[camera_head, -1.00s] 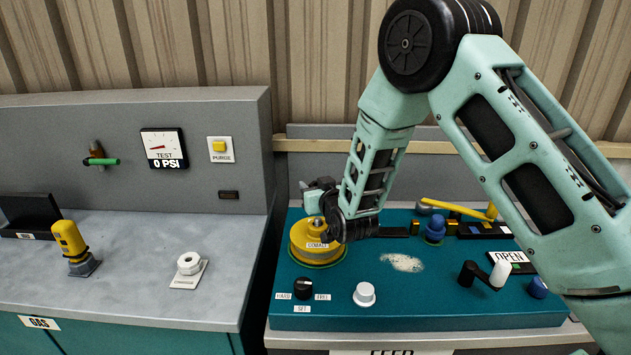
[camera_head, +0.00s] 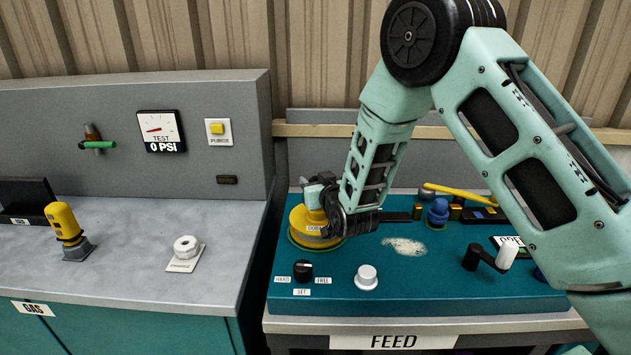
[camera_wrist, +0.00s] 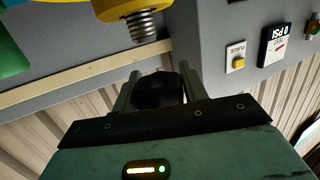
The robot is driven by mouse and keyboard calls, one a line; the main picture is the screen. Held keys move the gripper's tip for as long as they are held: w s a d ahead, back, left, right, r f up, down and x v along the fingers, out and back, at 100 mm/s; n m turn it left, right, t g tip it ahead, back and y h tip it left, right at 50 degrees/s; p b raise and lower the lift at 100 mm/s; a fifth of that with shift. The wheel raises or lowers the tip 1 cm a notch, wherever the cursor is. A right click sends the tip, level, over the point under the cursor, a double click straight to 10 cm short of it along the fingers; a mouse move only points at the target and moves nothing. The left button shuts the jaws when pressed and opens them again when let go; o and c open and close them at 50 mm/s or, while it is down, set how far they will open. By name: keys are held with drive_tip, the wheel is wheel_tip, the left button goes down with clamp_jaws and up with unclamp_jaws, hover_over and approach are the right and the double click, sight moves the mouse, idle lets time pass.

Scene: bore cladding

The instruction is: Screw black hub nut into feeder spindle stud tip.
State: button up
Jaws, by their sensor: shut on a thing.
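The black hub nut (camera_wrist: 158,91) sits between the two fingers of my gripper (camera_wrist: 160,78) in the wrist view, and the fingers are shut on it. The feeder spindle stud (camera_wrist: 143,26) shows in the same view as a silver threaded end on a yellow part (camera_wrist: 122,8). The nut and the stud look apart there, with the stud toward the top of the picture. In the head view, my gripper (camera_head: 318,198) is over the yellow spool (camera_head: 303,235) on the teal panel. The nut and stud tip cannot be made out in the head view.
The teal feed panel (camera_head: 420,290) carries a black selector knob (camera_head: 303,270), a white knob (camera_head: 367,277), a blue knob (camera_head: 438,211) and a black crank (camera_head: 478,256). A yellow lever (camera_head: 455,193) lies behind. The grey bench (camera_head: 120,255) is at left.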

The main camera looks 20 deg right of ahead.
drive_tip(key=shift+f+b, duration=0.6)
drive_tip(key=shift+f, duration=0.35)
drive_tip(key=shift+b, duration=0.8)
idle(1.0)
drive_tip(key=shift+f+b, duration=1.25)
drive_tip(key=shift+f, duration=0.15)
drive_tip(key=o, duration=1.1)
drive_tip(key=shift+s, duration=0.1)
